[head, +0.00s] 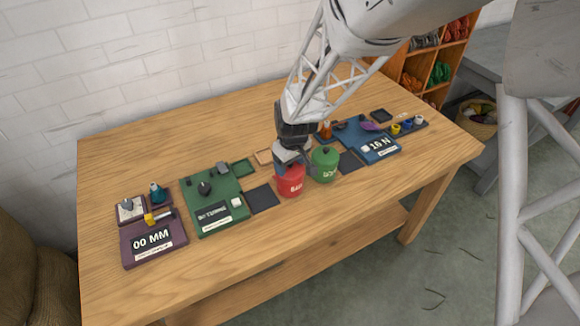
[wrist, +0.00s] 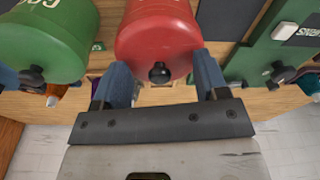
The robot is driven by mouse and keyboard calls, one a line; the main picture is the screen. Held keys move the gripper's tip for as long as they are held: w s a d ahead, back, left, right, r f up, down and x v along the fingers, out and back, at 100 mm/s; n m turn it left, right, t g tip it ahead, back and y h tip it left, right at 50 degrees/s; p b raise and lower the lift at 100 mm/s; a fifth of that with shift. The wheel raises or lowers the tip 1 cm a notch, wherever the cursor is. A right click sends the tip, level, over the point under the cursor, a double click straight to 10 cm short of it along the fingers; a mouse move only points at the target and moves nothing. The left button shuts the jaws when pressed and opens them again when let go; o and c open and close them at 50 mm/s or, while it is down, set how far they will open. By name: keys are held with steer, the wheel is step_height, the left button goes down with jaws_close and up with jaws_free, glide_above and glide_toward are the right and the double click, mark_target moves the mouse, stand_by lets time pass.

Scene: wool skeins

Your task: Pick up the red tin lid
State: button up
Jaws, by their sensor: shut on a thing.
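The red tin (head: 291,184) stands near the middle of the table, with pale lettering on its front. Its red lid (wrist: 165,52) has a black knob and shows between my fingers in the wrist view. My gripper (wrist: 161,82) is shut on the lid, one blue-grey finger on each side. In the head view, my gripper (head: 289,160) comes down from above and hides most of the lid. I cannot tell whether there is a gap between lid and tin.
A green tin (head: 324,165) with a black knob stands close on the right. A dark square mat (head: 263,198) and a green board (head: 216,203) lie on the left. A purple board (head: 152,238) is farther left, a blue board (head: 377,149) right. The table's front strip is clear.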

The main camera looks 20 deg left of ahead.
steer(key=shift+f, duration=0.1)
steer(key=shift+r, duration=0.35)
steer(key=c, duration=0.7)
steer(key=shift+r, duration=0.35)
jaws_close()
step_height(320, 180, up, 2)
steer(key=shift+r, duration=0.2)
steer(key=s+d+r, duration=0.1)
steer(key=s+d, duration=0.7)
steer(key=s, duration=0.5)
steer(key=shift+s+d+r, duration=0.15)
steer(key=shift+s+d, duration=0.05)
steer(key=shift+d, duration=0.2)
